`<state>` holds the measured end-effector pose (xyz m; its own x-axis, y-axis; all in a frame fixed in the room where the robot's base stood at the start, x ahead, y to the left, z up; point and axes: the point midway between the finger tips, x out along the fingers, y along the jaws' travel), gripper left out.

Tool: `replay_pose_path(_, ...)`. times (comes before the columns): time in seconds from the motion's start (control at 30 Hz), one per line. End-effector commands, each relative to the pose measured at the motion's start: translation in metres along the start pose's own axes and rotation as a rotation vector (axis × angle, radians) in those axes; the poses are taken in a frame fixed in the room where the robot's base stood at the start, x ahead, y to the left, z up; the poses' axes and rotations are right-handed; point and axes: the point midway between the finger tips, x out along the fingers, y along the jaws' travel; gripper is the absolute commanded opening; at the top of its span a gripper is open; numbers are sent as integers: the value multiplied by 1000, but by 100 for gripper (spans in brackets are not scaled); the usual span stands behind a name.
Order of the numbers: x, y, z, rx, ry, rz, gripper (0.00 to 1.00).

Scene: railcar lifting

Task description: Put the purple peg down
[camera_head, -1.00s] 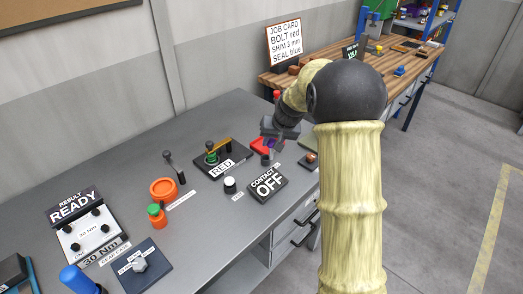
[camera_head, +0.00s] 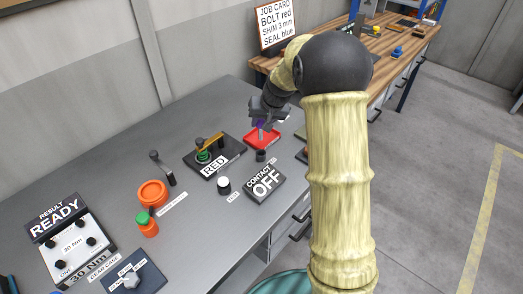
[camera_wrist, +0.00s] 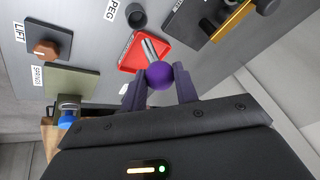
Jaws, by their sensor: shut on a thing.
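The purple peg shows in the wrist view as a purple ball-shaped head (camera_wrist: 159,75) with a grey metal shaft pointing away from my gripper. My gripper (camera_wrist: 160,92) is shut on the purple head, one finger on each side. The shaft overlaps the red tray (camera_wrist: 131,61) in that view; I cannot tell whether it touches it. In the head view my gripper (camera_head: 266,112) is over the red tray (camera_head: 270,138), and the peg (camera_head: 261,127) shows only small and partly hidden beneath it.
A dark round socket (camera_wrist: 136,15) by the PEG label stands beside the tray. The black RED fixture (camera_head: 214,155) and the CONTACT OFF box (camera_head: 265,182) are close by. The LIFT plate (camera_wrist: 43,46) and SPRINGS pad (camera_wrist: 72,80) lie to one side. My arm covers the bench's right side.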

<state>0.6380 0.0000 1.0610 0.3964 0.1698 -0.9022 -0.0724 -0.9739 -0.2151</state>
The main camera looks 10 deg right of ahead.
Motion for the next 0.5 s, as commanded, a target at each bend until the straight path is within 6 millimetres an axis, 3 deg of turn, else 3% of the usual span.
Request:
replay_pose_path(0.27,42,10,18,1,-3,-1,5)
replay_pose_path(0.5,46,14,18,4,2,2,5)
